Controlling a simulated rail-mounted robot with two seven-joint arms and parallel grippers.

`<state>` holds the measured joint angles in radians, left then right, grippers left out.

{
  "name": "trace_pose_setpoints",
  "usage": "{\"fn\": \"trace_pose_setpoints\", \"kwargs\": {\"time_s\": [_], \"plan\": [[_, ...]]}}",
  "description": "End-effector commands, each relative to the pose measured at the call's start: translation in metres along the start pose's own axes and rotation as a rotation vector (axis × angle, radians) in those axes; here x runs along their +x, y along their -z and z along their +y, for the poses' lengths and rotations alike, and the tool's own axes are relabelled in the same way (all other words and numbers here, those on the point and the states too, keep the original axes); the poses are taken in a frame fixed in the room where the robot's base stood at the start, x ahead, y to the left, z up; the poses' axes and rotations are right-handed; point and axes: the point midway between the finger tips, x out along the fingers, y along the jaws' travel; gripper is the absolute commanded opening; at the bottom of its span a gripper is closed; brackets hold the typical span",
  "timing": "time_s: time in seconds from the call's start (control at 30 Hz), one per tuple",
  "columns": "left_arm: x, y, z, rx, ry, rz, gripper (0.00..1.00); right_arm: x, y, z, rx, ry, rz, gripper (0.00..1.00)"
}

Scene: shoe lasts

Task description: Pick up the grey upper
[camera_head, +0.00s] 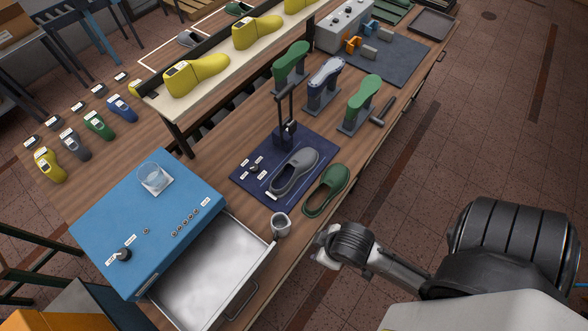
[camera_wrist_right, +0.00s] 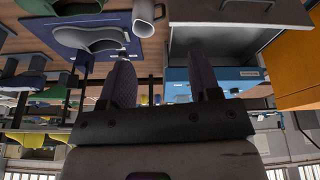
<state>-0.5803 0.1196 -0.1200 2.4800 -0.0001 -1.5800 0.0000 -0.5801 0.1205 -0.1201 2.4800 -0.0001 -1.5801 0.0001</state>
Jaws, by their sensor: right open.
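The grey upper (camera_head: 295,172) lies on a dark blue mat (camera_head: 244,172) on the wooden bench, beside a green upper (camera_head: 327,190). In the right wrist view the grey upper (camera_wrist_right: 93,38) shows upside down at the upper left, beyond the fingers. My right gripper (camera_wrist_right: 161,66) is open, with nothing between its fingers. In the head view my right gripper (camera_head: 325,245) is past the bench's front edge, near a metal mug (camera_head: 281,225) and apart from the grey upper. My left gripper is not in view.
A blue cabinet (camera_head: 120,215) with an open, empty-looking drawer (camera_head: 215,280) stands left of the mug. A black stand (camera_head: 286,130) rises behind the grey upper. Lasts on posts (camera_head: 360,105) stand farther back. Yellow lasts (camera_head: 195,75) sit on a raised shelf.

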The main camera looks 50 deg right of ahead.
Motion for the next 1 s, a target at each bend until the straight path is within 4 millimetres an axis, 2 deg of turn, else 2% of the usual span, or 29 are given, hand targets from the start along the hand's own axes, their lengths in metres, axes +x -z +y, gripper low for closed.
{"fn": "trace_pose_setpoints", "kwargs": {"time_s": [0.07, 0.43, 0.63, 0.73, 0.87, 0.97, 1.0], "plan": [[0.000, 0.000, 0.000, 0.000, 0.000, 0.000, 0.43, 0.000, 0.000, 0.000, 0.000, 0.000, 0.000, 0.65], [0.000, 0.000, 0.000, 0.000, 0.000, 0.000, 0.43, 0.000, 0.000, 0.000, 0.000, 0.000, 0.000, 1.00], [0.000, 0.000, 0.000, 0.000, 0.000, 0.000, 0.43, 0.000, 0.001, 0.000, 0.002, 0.000, 0.003, 1.00], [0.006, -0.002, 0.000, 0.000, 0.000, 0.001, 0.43, 0.008, 0.009, 0.005, 0.006, -0.023, 0.043, 1.00], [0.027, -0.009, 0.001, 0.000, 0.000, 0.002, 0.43, 0.033, 0.044, 0.024, 0.023, -0.116, 0.216, 1.00], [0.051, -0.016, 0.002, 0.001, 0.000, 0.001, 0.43, 0.050, 0.091, 0.045, 0.026, -0.209, 0.455, 1.00], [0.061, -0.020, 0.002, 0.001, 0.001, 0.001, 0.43, 0.054, 0.112, 0.053, 0.017, -0.239, 0.567, 1.00]]}}
